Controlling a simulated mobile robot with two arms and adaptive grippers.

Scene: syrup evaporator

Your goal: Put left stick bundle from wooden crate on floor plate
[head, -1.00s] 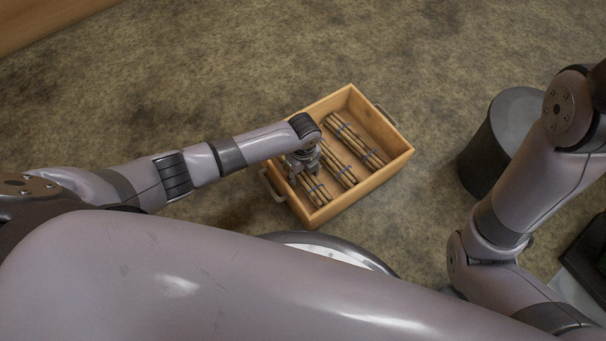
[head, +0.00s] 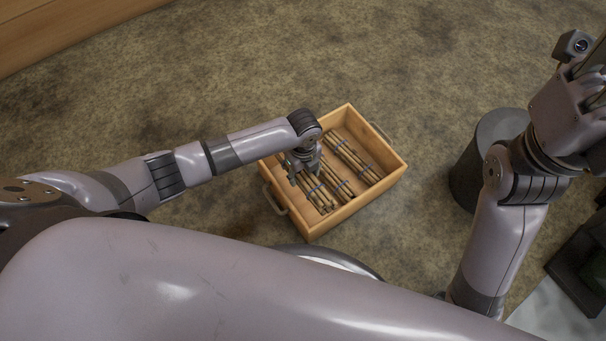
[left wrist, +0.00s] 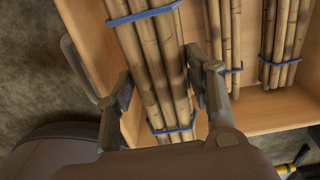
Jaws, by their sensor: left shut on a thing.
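The wooden crate (head: 375,188) stands on the floor with three bundles of sticks tied with blue bands. My left gripper (head: 305,172) reaches down into it and is shut on the left stick bundle (head: 314,192). In the left wrist view the left gripper (left wrist: 160,90) has a finger on each side of the left bundle (left wrist: 155,55). Whether the bundle is clear of the crate bottom I cannot tell. A pale flat plate (head: 548,312) shows partly at the lower right; whether it is the floor plate is unclear. My right gripper (head: 592,88) is cut off at the right edge.
The middle bundle (left wrist: 223,45) and right bundle (head: 355,158) lie beside the held one. A dark grey round container (head: 480,160) stands right of the crate. A dark box-like object (head: 585,265) is at the right edge. Floor behind the crate is clear.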

